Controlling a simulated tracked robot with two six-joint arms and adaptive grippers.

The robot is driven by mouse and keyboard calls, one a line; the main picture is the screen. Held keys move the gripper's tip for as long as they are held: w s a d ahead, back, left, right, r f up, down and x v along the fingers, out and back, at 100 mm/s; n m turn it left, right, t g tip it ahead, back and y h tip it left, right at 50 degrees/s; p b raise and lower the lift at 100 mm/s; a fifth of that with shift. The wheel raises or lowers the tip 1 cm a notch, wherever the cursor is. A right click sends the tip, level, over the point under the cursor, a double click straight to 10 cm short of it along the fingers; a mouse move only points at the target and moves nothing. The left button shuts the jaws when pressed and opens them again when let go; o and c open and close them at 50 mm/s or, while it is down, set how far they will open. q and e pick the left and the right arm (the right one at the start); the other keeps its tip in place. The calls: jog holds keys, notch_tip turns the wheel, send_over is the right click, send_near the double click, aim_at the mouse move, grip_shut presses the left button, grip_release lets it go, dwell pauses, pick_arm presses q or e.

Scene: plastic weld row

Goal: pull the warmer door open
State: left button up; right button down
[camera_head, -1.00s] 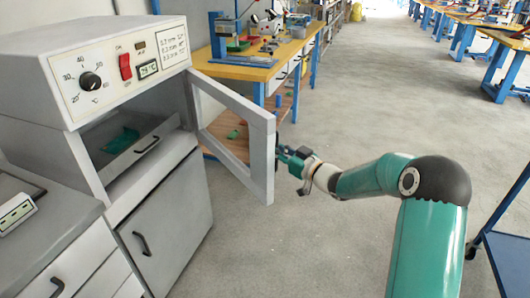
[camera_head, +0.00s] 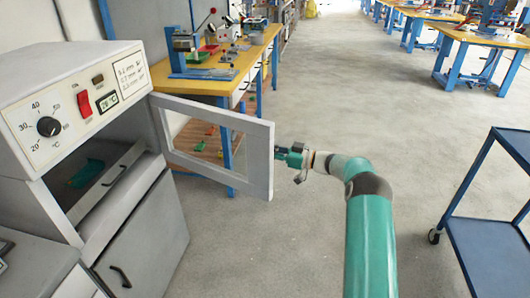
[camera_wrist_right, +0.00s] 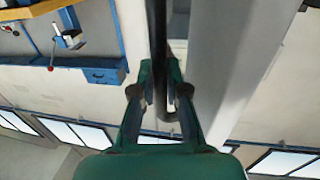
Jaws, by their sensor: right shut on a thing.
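The warmer (camera_head: 75,110) stands at the left in the head view. Its framed door (camera_head: 262,160) is swung wide open, and a drawer tray with a green item (camera_head: 88,173) shows inside. My right gripper (camera_head: 284,153) is at the door's outer edge, on the far side of the frame. In the right wrist view, the two green fingers (camera_wrist_right: 161,100) are shut on the dark door handle (camera_wrist_right: 158,50), beside the pale door frame (camera_wrist_right: 225,65). My left gripper is in neither view.
A yellow-topped workbench (camera_head: 225,70) with tools stands behind the door. A blue cart (camera_head: 485,240) stands at the right. Open grey floor (camera_head: 330,90) lies between them. More benches (camera_head: 480,40) stand at the far right.

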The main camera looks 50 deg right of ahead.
jog(key=shift+w+a+r, duration=0.15)
jog(key=shift+a+r, duration=0.05)
jog(key=c, duration=1.6)
grip_release()
jog(key=shift+c, duration=0.2)
jog(key=shift+o, duration=1)
jog(key=shift+w+f, duration=0.1)
jog(key=shift+w, duration=0.05)
jog(key=shift+s+d, duration=0.15)
jog(key=shift+s, duration=0.05)
jog(key=v, duration=1.1)
jog(key=shift+s, duration=0.4)
jog(key=shift+d, duration=0.15)
